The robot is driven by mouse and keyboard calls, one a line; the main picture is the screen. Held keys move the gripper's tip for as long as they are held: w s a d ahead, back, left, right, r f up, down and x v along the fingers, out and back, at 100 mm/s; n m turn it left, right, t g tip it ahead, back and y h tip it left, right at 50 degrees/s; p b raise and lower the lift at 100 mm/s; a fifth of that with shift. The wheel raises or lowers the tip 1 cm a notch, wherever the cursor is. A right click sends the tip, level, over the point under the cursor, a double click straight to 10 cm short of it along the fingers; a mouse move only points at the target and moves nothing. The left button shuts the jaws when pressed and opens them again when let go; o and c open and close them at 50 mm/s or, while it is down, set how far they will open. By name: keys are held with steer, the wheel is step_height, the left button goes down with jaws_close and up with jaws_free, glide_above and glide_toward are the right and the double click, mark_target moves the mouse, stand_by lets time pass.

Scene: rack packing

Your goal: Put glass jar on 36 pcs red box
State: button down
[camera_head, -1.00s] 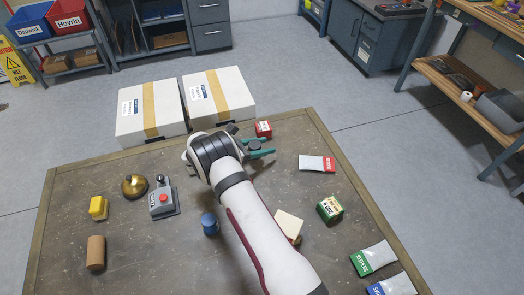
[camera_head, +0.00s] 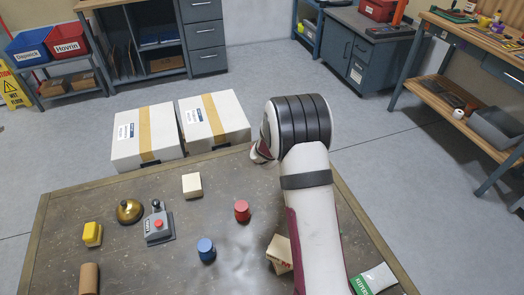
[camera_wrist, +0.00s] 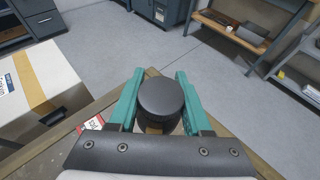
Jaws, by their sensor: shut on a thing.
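In the wrist view, my gripper (camera_wrist: 158,95) has its teal fingers shut on a jar with a round black lid (camera_wrist: 161,96). Its body is mostly hidden below the lid, with a small amber-brown part showing. A red box with a white label (camera_wrist: 92,123) lies on the table to the lower left of the jar, partly covered by my gripper; its print is unreadable. In the head view, my arm hides the gripper fingers, the jar and the red box.
Two white taped cartons (camera_head: 146,135) stand beyond the table's far edge. On the table (camera_head: 125,245) are a cream block (camera_head: 192,185), a red cylinder (camera_head: 242,211), a blue cylinder (camera_head: 206,250), a brass bell (camera_head: 129,211), a switch box (camera_head: 158,228) and a yellow block (camera_head: 92,234).

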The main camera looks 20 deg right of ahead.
steer(key=w+a+f, duration=0.2)
steer(key=w, duration=0.1)
steer(key=w+a+f+n+t+y, duration=0.1)
steer(key=w+a+f, duration=0.1)
steer(key=w+a, duration=0.1)
steer(key=w+a+f+n, duration=0.1)
steer(key=w+a+f, duration=0.1)
steer(key=w, duration=0.1)
steer(key=shift+a+t+y, duration=0.15)
steer(key=shift+t+y, duration=0.15)
steer(key=shift+y, duration=0.1)
steer(key=shift+w+a+f, duration=0.1)
steer(key=shift+w+f, duration=0.05)
steer(key=shift+f, duration=0.95)
steer(key=shift+w+a+f, duration=0.1)
steer(key=shift+f, duration=1)
steer(key=shift+f, duration=0.1)
steer(key=shift+c, duration=1.7)
jaws_free()
